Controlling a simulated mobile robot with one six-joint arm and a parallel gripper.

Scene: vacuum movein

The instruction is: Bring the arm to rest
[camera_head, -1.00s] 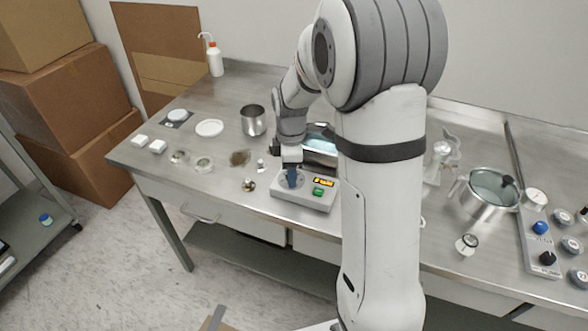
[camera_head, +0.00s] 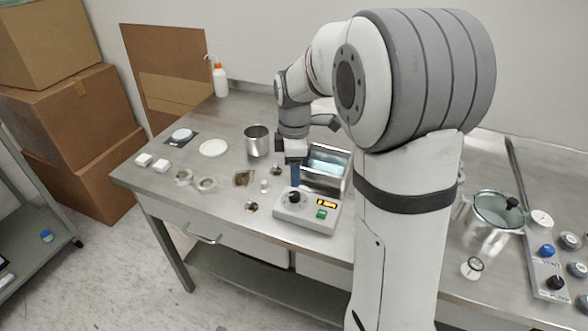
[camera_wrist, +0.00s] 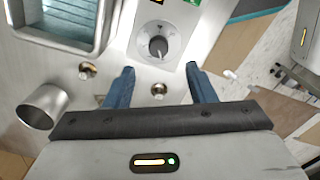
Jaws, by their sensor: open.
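My gripper (camera_head: 295,174) hangs fingers-down over the steel bench, just behind a grey control box (camera_head: 308,212). In the wrist view its two blue fingers (camera_wrist: 158,88) stand apart with nothing between them. The box has a black knob (camera_head: 294,198), a lit yellow display (camera_head: 326,203) and a green button (camera_head: 321,214). The knob also shows in the wrist view (camera_wrist: 157,47), ahead of the fingertips and clear of them. My arm's large upper links hide part of the bench to the right.
A steel basin (camera_head: 329,166) stands right of my gripper and a metal cup (camera_head: 257,141) to its left. Small fittings and dishes (camera_head: 206,184) lie at left. A lidded pot (camera_head: 494,212) and a valve panel (camera_head: 547,262) are at right. Cardboard boxes (camera_head: 75,107) are stacked at far left.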

